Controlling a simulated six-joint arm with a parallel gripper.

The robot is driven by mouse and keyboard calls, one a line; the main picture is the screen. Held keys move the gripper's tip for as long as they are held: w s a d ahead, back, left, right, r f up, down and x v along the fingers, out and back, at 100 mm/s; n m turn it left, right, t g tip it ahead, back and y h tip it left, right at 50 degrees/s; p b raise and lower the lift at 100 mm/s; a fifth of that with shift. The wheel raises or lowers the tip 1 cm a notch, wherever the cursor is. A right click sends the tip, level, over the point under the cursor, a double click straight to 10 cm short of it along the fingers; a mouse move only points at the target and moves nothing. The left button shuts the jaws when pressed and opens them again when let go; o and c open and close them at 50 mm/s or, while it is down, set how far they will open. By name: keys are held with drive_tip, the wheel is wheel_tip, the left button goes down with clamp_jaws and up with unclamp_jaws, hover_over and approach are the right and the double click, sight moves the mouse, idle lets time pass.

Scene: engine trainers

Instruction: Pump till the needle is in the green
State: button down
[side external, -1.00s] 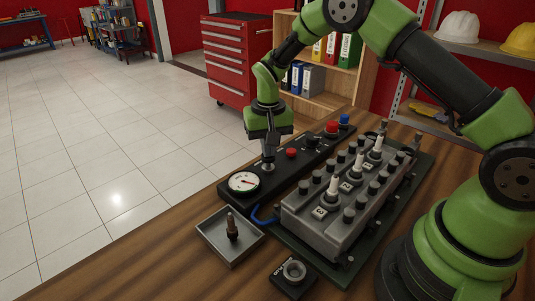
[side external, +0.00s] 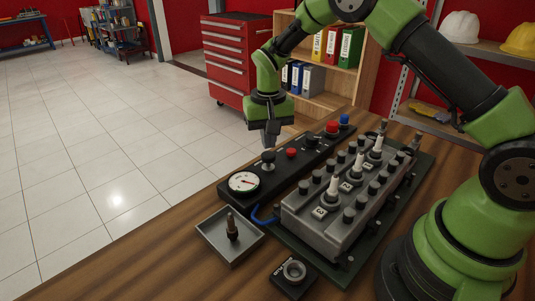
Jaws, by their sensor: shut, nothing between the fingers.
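The gauge (side external: 243,182) has a round white face and sits at the near end of the long black panel (side external: 258,193). Its needle and coloured marks are too small to read surely. The pump plunger (side external: 268,157), with a dark round knob on a stem, stands raised on the panel just behind the gauge. My gripper (side external: 270,142) points down with its fingers shut and empty. It is just above the plunger knob, apparently apart from it.
A red button (side external: 291,152) and a larger red knob (side external: 332,127) sit farther along the panel. The grey engine block (side external: 345,190) with several spark plugs stands to the right. A metal tray (side external: 218,243) holds a loose plug in front.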

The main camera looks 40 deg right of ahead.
sight(268, 154)
drive_tip(key=shift+f, duration=1.9)
drive_tip(key=shift+r, duration=2)
drive_tip(key=shift+r, duration=2.5)
